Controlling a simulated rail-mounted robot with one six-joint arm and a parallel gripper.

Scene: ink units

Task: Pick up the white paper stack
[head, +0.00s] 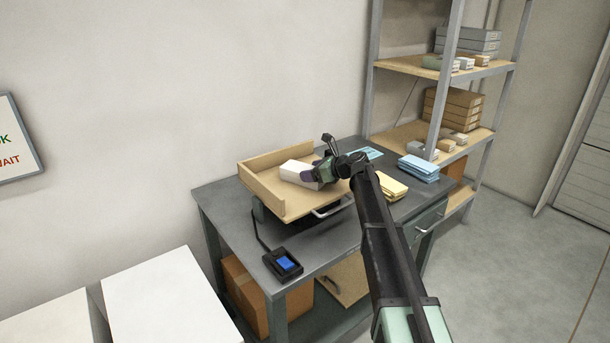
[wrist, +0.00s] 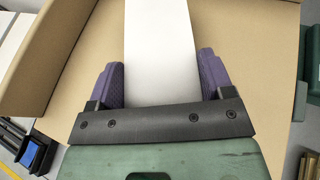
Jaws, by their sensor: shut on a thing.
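The white paper stack (head: 300,172) lies in a tan tray (head: 264,200) with raised walls at its back and left side, on the grey table. In the wrist view the stack (wrist: 160,45) runs lengthwise away between the two purple fingers of my gripper (wrist: 160,85). My gripper is shut on the near end of the stack, one finger along each side. In the head view my gripper (head: 318,174) reaches the stack from the right. Whether the stack touches the tray floor cannot be told.
A small device with a blue screen (head: 286,263) sits at the table's front left. Yellow stacks (head: 391,187) and blue stacks (head: 418,168) lie to the tray's right. A shelf (head: 430,136) with boxes stands behind at right. The tray's wall (wrist: 45,50) borders the left side.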

